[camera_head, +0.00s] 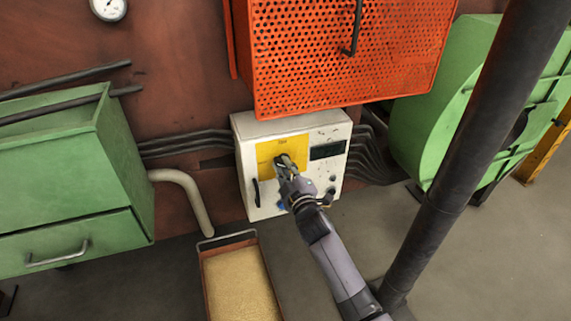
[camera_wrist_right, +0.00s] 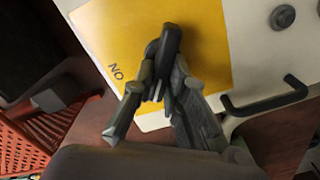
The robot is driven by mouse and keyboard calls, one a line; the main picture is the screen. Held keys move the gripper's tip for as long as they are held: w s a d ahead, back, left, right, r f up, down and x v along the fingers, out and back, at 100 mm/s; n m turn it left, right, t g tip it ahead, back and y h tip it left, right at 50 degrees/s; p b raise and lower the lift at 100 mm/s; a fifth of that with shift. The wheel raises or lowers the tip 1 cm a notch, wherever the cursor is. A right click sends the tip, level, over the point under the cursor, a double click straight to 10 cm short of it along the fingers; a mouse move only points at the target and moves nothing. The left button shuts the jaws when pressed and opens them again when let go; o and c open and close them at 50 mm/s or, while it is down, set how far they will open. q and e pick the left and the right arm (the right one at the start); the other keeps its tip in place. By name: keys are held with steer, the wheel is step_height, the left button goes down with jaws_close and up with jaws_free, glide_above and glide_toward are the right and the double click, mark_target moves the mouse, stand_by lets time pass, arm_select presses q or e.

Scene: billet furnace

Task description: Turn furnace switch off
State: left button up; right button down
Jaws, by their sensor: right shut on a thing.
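A white control box (camera_head: 247,150) hangs on the furnace wall, with a yellow plate (camera_head: 266,152) on its front. My right gripper (camera_head: 286,167) reaches up to the yellow plate from below right. In the right wrist view, the gripper (camera_wrist_right: 163,85) is shut on the dark furnace switch handle (camera_wrist_right: 168,42), which stands out over the yellow plate (camera_wrist_right: 205,35). Lettering that reads "ON" upside down shows on the plate. The fingers hide much of the switch, and its exact angle is hard to tell. My left gripper is not in view.
The box also has a dark display (camera_head: 327,150), knobs and a black handle (camera_head: 256,193). An orange perforated panel (camera_head: 340,55) juts out above. A sand-filled tray (camera_head: 204,270) lies below. Green cabinets (camera_head: 70,170) stand left; a dark pole (camera_head: 470,150) stands right.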

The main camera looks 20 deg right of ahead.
steer(key=n, duration=0.3)
steer(key=shift+a+f+n, duration=0.1)
steer(key=shift+f+n, duration=0.05)
steer(key=shift+n, duration=0.15)
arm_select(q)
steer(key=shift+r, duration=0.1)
arm_select(e)
steer(key=shift+f+n, duration=0.15)
steer(key=shift+n, duration=1.55)
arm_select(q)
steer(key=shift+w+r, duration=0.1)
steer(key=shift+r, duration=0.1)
arm_select(e)
steer(key=c, duration=1.6)
jaws_free()
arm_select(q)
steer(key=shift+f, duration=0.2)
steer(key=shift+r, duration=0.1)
arm_select(e)
steer(key=s, duration=1.2)
